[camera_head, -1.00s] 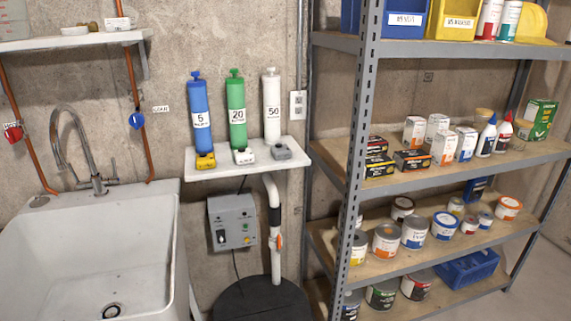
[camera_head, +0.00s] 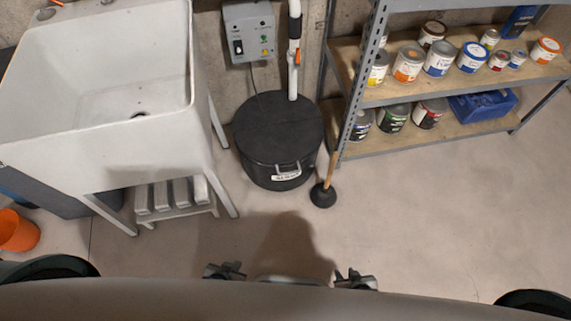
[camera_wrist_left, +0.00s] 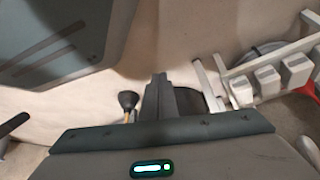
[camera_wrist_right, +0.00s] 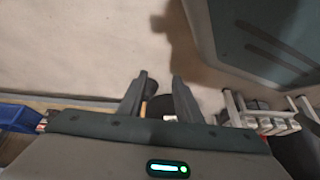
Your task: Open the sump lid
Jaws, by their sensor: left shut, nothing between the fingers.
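The sump is a black round basin with a flat black lid (camera_head: 275,122) in the head view, on the floor between sink and shelf. The lid lies flat on it. A grey handle (camera_head: 288,173) is at its front edge, above a white label (camera_head: 286,176). A white pipe (camera_head: 293,75) rises at the lid's back. My left gripper (camera_head: 226,270) is low in the head view, well short of the sump; its fingers are together and empty in the left wrist view (camera_wrist_left: 160,78). My right gripper (camera_head: 355,279) is level with it; its fingers stand apart in the right wrist view (camera_wrist_right: 160,78).
A plunger (camera_head: 325,190) stands at the sump's front right. The white sink (camera_head: 100,75) and a slatted stand (camera_head: 175,197) are left. The metal shelf (camera_head: 430,140) with cans is right. An orange bucket (camera_head: 17,231) is far left. Floor before the sump is clear.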

